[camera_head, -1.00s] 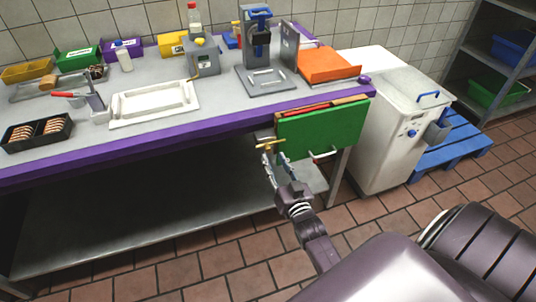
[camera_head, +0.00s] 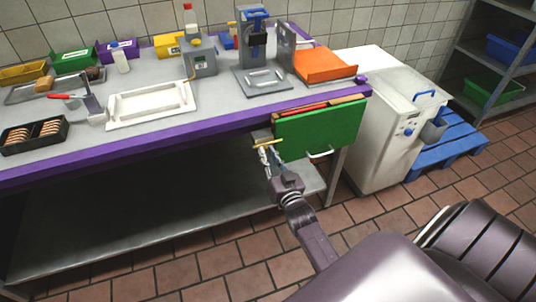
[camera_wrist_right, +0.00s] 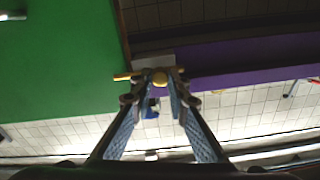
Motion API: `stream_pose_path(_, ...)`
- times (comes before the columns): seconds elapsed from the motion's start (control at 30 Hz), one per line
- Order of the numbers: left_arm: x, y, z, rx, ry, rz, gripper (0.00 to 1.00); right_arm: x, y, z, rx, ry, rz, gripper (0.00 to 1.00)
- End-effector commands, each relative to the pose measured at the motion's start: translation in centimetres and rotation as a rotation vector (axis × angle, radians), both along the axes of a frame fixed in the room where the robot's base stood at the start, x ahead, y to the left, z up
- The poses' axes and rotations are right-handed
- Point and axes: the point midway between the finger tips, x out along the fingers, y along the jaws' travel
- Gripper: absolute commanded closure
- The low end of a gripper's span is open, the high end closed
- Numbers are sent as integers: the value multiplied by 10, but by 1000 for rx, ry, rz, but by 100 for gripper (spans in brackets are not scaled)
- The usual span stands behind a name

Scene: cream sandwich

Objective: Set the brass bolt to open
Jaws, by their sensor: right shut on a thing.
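The brass bolt (camera_head: 267,143) sits on a grey mount at the left end of the green drawer front (camera_head: 318,130), under the counter edge. Its bar lies roughly level. In the right wrist view, the round brass knob of the bolt (camera_wrist_right: 160,77) is between my fingertips and the bar reaches left toward the green panel. My right gripper (camera_head: 270,156) is shut on the bolt, coming from below and in front. The fingertips hide part of the knob and mount. My left gripper is not in view.
A white handle (camera_head: 320,154) stands out from the drawer front, right of my gripper. The purple counter edge (camera_head: 200,122) runs above. A lower steel shelf (camera_head: 130,222) lies behind, and a white machine (camera_head: 395,125) stands to the right. The tiled floor in front is clear.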

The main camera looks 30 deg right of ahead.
Motion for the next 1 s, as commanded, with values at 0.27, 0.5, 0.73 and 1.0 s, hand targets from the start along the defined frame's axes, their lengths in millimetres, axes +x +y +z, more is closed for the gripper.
stream_pose_path(0.27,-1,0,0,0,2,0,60,1,3,0,2,0,0,100)
stream_pose_path(0.5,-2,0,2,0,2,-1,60,8,35,-1,5,0,-1,100)
stream_pose_path(0.73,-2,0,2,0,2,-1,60,9,40,-1,0,2,2,100)
stream_pose_path(1.0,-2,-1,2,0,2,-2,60,9,39,-1,0,2,1,67)
